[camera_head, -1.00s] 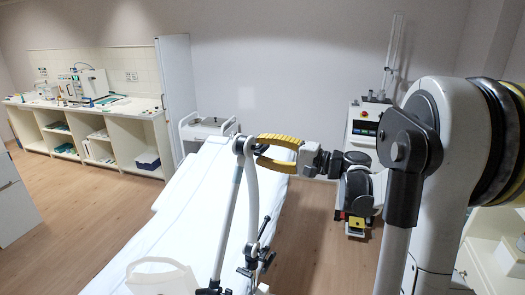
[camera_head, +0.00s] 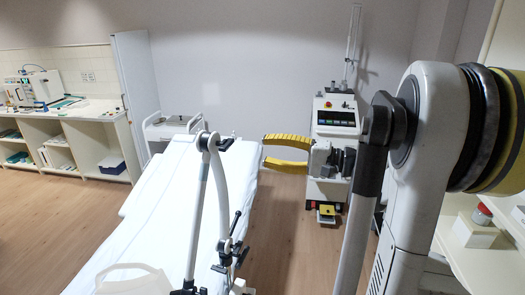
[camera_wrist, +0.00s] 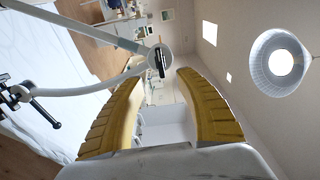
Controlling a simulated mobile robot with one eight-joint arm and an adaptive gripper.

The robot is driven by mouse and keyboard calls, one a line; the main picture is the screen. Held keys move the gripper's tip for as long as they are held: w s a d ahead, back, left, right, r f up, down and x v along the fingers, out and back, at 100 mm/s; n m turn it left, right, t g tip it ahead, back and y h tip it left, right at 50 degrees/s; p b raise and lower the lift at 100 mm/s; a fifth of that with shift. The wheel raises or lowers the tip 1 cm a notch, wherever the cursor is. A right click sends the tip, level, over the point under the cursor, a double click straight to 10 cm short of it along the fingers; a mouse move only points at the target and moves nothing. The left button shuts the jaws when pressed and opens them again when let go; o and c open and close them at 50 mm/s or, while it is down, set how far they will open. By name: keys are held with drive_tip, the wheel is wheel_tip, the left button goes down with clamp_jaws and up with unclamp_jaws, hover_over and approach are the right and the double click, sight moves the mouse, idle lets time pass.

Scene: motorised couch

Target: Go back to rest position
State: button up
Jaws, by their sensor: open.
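My gripper (camera_head: 266,152) shows in the head view with two yellow ribbed fingers spread apart, pointing left. It is open and nothing shows between the fingers. In the wrist view both yellow fingers of my gripper (camera_wrist: 160,80) rise from the bottom, with a clear gap. The white couch (camera_head: 140,215) lies below and to the left of the gripper. A jointed metal arm (camera_head: 221,190) stands at the couch, with its upper joint left of the fingertips. In the wrist view the joint of this metal arm (camera_wrist: 160,60) appears between the fingertips, seemingly beyond them.
A wheeled machine (camera_head: 335,120) with a screen stands behind my gripper. A white trolley (camera_head: 170,128) is past the couch's far end. A shelved counter (camera_head: 85,135) runs along the left wall. Wooden floor (camera_head: 275,215) is clear right of the couch.

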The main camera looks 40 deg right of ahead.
drive_tip(key=shift+a+f, duration=0.1)
idle(0.3)
drive_tip(key=s+a+f+n+g+h+b, duration=0.1)
drive_tip(key=a+f+n+g+h+b, duration=0.15)
drive_tip(key=a+f+b, duration=0.5)
drive_tip(key=s+a+f+n+g+h+b, duration=0.15)
drive_tip(key=a+f+g+b, duration=0.25)
drive_tip(key=a+f, duration=0.7)
drive_tip(key=s+a+f+n+h+b, duration=0.1)
drive_tip(key=s+f+n+h+b, duration=0.2)
drive_tip(key=s+f+b, duration=0.3)
drive_tip(key=s+a+f+n+h+b, duration=0.2)
drive_tip(key=s+f+b, duration=0.4)
drive_tip(key=f, duration=0.6)
drive_tip(key=shift+s+a+f+n+g+h+b, duration=0.25)
drive_tip(key=shift+n+g+h, duration=0.2)
drive_tip(key=shift+n+h, duration=0.35)
